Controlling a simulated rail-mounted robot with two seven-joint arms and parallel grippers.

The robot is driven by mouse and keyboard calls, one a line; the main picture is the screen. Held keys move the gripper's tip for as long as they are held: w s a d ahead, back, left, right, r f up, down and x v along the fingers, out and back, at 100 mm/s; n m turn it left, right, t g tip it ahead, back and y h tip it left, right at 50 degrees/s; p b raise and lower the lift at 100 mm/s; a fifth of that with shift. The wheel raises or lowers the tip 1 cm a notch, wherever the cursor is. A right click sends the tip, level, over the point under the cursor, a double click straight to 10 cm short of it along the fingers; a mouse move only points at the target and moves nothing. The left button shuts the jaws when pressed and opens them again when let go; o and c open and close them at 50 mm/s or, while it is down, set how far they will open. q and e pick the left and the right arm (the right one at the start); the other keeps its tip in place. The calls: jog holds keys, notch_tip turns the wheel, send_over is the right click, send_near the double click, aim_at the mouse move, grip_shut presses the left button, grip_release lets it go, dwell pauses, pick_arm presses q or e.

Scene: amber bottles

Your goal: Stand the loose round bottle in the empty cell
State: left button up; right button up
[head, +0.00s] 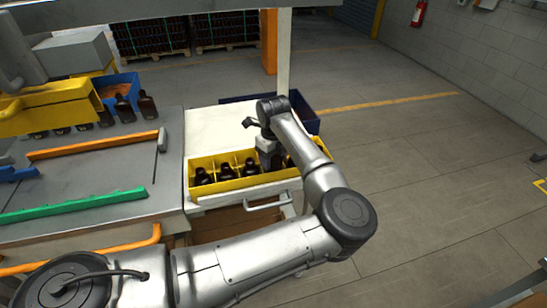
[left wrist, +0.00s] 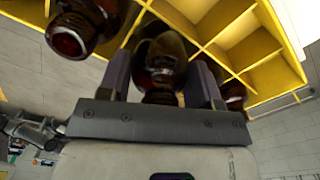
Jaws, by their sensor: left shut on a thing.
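The yellow crate (head: 236,183) with divided cells stands on the light worktop, with dark amber bottles (head: 202,177) in several cells along its front. My left gripper (head: 268,160) is over the crate's right part, pointing down. In the left wrist view its fingers (left wrist: 163,85) are shut on an amber bottle (left wrist: 160,68), the round bottle, whose neck faces the camera. Another bottle (left wrist: 72,38) is to the left of it and one (left wrist: 235,92) partly shows to the right. Empty yellow cells (left wrist: 250,45) show at upper right. The held bottle's base is hidden. My right gripper is not in view.
A dark blue bin (head: 305,118) is behind the crate. A metal handle (head: 268,202) juts out in front. At left are a yellow box (head: 50,112), more bottles (head: 148,106), and orange (head: 95,146) and green (head: 75,206) rails.

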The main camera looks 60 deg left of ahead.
pick_arm(q)
jog(key=shift+f+b, duration=0.3)
jog(key=o, duration=1)
jog(key=shift+o, duration=0.2)
jog(key=shift+r, duration=0.1)
